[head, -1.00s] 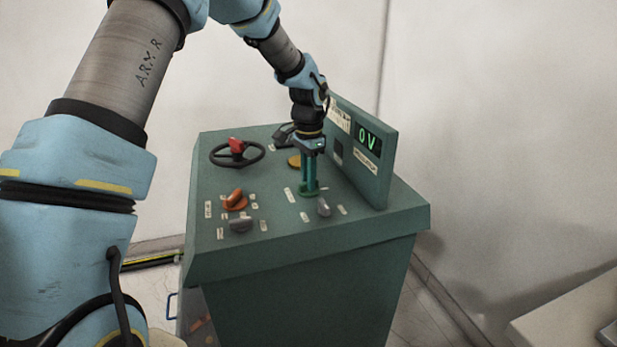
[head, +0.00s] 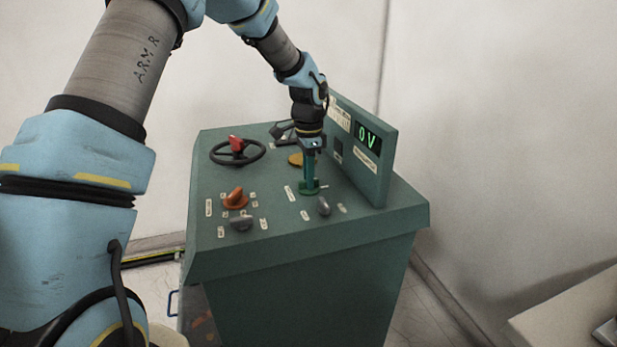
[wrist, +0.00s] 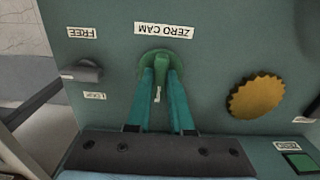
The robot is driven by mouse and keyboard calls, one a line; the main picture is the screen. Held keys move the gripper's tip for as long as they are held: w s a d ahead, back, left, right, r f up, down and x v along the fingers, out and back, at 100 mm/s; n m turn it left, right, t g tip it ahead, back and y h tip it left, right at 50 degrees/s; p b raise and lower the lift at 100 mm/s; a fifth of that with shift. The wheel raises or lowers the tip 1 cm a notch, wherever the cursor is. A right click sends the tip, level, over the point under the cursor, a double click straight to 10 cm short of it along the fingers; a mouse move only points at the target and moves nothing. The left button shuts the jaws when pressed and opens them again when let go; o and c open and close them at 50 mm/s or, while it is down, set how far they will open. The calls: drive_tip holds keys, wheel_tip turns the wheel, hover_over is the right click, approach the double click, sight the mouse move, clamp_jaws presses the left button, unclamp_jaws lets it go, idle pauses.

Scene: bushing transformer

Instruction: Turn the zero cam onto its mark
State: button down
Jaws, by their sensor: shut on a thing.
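The zero cam (wrist: 155,58) is a green knob on the sloping green panel, under a label reading ZERO CAM in the wrist view, where the labels appear upside down. A small pale mark shows between my fingers, just below the knob. My gripper (wrist: 158,75) points down at the panel, its two teal fingers shut on the zero cam. In the head view the green zero cam (head: 309,187) sits at the tips of my gripper (head: 310,180). The fingers hide part of the knob.
A grey knob (wrist: 88,72) stands beside FREE and LOCK labels. A yellow serrated disc (wrist: 254,97) is nearby.

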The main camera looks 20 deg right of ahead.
drive_tip(key=c, duration=0.8)
unclamp_jaws()
drive_tip(key=shift+r, duration=0.1)
wheel_tip(320, 180, up, 11)
drive_tip(key=b, duration=0.2)
drive_tip(key=shift+b, duration=0.4)
drive_tip(key=shift+f, duration=0.2)
drive_tip(key=s+a+f+n, duration=0.1)
drive_tip(key=a+n, duration=0.3)
drive_tip(key=a, duration=0.5)
drive_tip(key=s+a+f+n, duration=0.1)
drive_tip(key=a+n, duration=0.3)
drive_tip(key=a, duration=0.6)
drive_tip(key=s+a+f+n+t, duration=0.1)
drive_tip(key=s+a+f+n, duration=0.1)
drive_tip(key=a, duration=0.7)
drive_tip(key=shift+s+a+f+n, duration=0.15)
drive_tip(key=shift+f+n, duration=0.1)
drive_tip(key=shift+n, duration=0.45)
drive_tip(key=shift+w+a+f+n, duration=0.1)
drive_tip(key=shift+f+n, duration=0.1)
drive_tip(key=shift+n, duration=0.5)
drive_tip(key=s+a+f+n, duration=0.2)
drive_tip(key=s+a+n, duration=0.3)
drive_tip(key=s+a, duration=0.2)
drive_tip(key=shift+a+n+t, duration=0.3)
drive_tip(key=shift+a, duration=0.3)
